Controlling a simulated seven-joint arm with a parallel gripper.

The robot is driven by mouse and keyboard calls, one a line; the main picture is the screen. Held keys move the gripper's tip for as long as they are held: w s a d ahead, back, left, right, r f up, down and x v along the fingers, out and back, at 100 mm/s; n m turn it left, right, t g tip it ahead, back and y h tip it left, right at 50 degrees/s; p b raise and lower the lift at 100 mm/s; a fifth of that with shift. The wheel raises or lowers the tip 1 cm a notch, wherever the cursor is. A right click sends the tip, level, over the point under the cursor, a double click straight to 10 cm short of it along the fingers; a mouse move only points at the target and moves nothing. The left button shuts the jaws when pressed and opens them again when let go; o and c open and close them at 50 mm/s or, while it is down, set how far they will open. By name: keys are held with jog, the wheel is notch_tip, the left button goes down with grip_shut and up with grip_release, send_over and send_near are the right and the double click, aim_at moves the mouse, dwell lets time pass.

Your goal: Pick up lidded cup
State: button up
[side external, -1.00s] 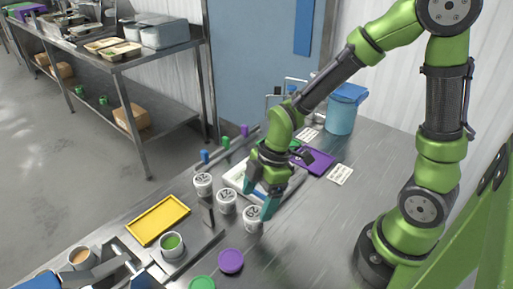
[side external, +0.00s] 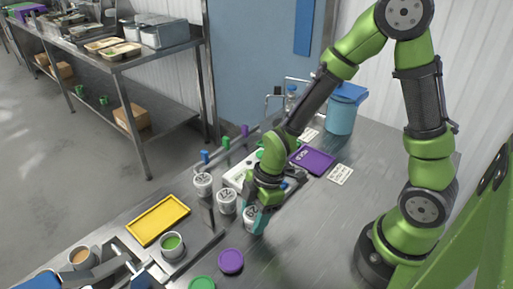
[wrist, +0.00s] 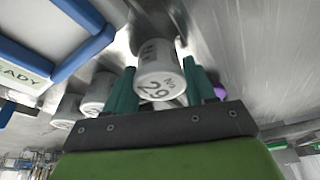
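The lidded cup (side external: 249,214) is white with dark print and stands upright on the steel table, partly hidden by my gripper. In the wrist view its labelled lid (wrist: 160,86), printed "No 29", sits between my two teal fingers. My gripper (side external: 257,217) is low over the cup, with a finger on either side of it. The fingers are very close to the cup's sides; I cannot tell if they press on it. Two similar lidded cups, one nearer (side external: 227,201) and one farther (side external: 203,185), stand in a row to the left.
A yellow tray (side external: 133,232) and an open cup with green contents (side external: 172,246) are at the left. Purple (side external: 231,261) and green (side external: 202,284) discs lie in front. The table's right middle is clear.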

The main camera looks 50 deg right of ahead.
jog(key=shift+c, duration=1.4)
